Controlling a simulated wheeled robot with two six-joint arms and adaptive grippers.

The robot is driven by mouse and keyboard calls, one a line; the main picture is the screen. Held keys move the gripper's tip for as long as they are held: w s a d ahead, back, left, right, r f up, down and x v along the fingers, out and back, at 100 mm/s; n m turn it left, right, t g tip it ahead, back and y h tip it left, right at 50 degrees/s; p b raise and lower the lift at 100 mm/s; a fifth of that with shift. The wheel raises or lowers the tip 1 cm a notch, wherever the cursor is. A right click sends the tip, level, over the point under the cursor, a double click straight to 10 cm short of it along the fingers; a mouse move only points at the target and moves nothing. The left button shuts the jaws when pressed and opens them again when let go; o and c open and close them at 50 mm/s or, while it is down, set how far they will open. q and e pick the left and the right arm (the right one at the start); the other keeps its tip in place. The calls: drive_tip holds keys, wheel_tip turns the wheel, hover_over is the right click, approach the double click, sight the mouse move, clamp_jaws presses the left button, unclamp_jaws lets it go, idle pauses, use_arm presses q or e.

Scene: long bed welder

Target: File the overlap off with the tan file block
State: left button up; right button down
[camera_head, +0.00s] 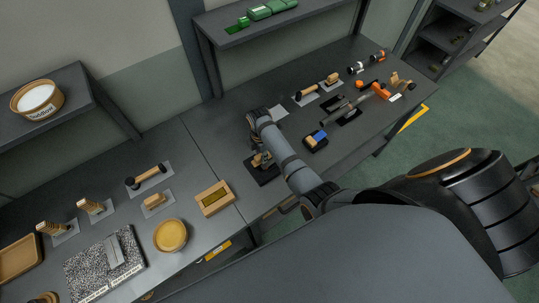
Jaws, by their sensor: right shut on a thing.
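My right gripper (259,160) is low over a dark square pad (266,176) near the middle of the bench. It is partly hidden behind my own right arm. It is shut on a small tan piece, which looks like the tan file block; the fingers and arm hide most of it. The overlap cannot be made out at this size. My left gripper is not in view.
A tan box (214,197) and a round yellow dish (170,236) stand left of the gripper. A speckled board (85,272) and several tan-handled tools lie farther left. A blue-topped block (318,136) and orange tools (381,90) lie to the right. Shelves stand behind.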

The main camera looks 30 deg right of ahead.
drive_tip(key=shift+w+d, duration=0.2)
drive_tip(key=shift+d, duration=1.25)
drive_tip(key=shift+w+d, duration=0.2)
drive_tip(key=shift+d, duration=0.9)
drive_tip(key=shift+w+d, duration=0.15)
drive_tip(key=shift+d, duration=0.95)
drive_tip(key=shift+w+d, duration=0.15)
drive_tip(key=shift+d, duration=0.9)
drive_tip(key=shift+s+a, duration=0.2)
drive_tip(key=shift+a, duration=1)
drive_tip(key=shift+s+a, duration=0.15)
drive_tip(key=shift+a, duration=1)
